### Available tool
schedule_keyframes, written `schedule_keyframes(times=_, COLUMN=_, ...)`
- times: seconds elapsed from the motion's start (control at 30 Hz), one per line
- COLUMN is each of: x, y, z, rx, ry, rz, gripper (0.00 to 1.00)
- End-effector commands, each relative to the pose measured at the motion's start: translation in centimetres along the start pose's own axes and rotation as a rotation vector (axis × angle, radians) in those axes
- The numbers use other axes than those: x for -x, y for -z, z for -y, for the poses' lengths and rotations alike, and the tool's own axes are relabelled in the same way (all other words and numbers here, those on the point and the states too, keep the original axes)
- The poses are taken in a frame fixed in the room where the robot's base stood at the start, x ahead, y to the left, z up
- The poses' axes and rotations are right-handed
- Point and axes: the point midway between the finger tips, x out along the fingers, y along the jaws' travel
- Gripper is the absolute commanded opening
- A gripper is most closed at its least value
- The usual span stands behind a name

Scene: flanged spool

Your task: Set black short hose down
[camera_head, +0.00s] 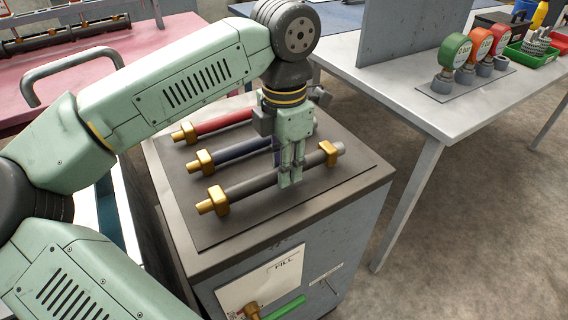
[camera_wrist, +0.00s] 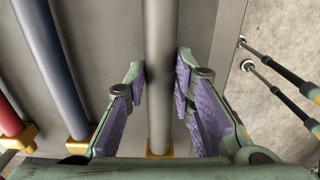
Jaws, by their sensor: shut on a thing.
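The black short hose (camera_head: 248,187) has brass blocks toward both ends and lies level along the front side of the dark mat (camera_head: 345,180) on a cabinet top. My gripper (camera_head: 291,180) points down over it and is shut on it right of its middle. In the wrist view the hose (camera_wrist: 158,35) looks grey and runs between the two purple-padded fingers (camera_wrist: 161,80). The hose is at or very near mat height; I cannot tell whether it touches the mat.
A blue hose (camera_head: 240,150) and a red hose (camera_head: 220,122) lie parallel behind the black one. A green hose (camera_head: 285,308) is on the cabinet front by a FILL label (camera_head: 285,268). A table with gauges (camera_head: 455,50) stands right. The mat's right end is clear.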

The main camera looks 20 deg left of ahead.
Motion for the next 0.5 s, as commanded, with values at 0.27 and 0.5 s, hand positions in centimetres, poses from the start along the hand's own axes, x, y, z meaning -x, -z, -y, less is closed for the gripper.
schedule_keyframes(times=0.27, x=-0.68, y=-0.03, z=0.01, rx=0.000, ry=-0.001, rz=0.002, gripper=0.00)
schedule_keyframes(times=0.5, x=-0.95, y=-0.01, z=0.02, rx=0.000, ry=0.000, rz=0.001, gripper=0.29)
